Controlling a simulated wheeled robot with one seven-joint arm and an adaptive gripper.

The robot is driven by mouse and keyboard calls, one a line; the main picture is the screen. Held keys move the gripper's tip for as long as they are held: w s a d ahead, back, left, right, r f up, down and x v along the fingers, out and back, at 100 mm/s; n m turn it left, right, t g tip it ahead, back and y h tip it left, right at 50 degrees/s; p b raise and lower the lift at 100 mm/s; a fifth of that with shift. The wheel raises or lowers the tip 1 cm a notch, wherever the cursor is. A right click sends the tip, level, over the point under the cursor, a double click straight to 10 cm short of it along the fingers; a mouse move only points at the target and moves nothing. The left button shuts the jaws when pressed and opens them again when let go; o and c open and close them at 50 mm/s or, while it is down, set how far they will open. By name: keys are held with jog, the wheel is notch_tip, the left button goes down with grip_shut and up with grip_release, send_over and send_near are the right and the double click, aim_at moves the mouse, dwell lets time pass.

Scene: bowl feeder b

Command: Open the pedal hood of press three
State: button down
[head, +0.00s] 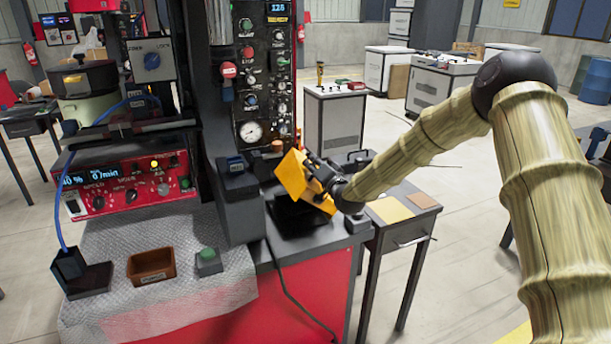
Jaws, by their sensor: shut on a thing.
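A yellow hood (292,176) sits tilted over a dark pedal base (290,218) on the right end of the press bench. My gripper (318,178) is at the right side of the hood and shut on it. The fingertips are partly hidden against the hood, so the exact grip point is unclear. The press (225,110) rises behind and left of the hood, with a tall black control panel (262,75). I can read no label that marks it as press three.
A red feeder controller (125,185) stands at the left. A brown tray (151,266) and a green button box (208,261) are on a grey mat (215,293). A small side table (398,232) stands right of the bench, under my arm. Open floor lies farther right.

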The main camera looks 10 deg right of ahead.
jog(key=w+d+f+m+b, duration=0.1)
jog(key=d+m+b, duration=0.3)
jog(key=d+b, duration=0.1)
jog(key=w+d+f+m+b, duration=0.1)
jog(key=d+f+m+b, duration=0.1)
jog(key=d+m+b, duration=0.3)
jog(key=shift+w+d+f+h, duration=0.15)
jog(key=shift+w+d+h, duration=0.2)
jog(key=shift+d, duration=1.45)
jog(key=c, duration=1.5)
grip_release()
jog(key=s, duration=0.4)
jog(key=s+d, duration=0.1)
jog(key=s, duration=0.3)
jog(key=s+d, duration=0.1)
jog(key=s, duration=0.2)
jog(key=shift+s+d+f, duration=0.25)
jog(key=shift+s, duration=0.15)
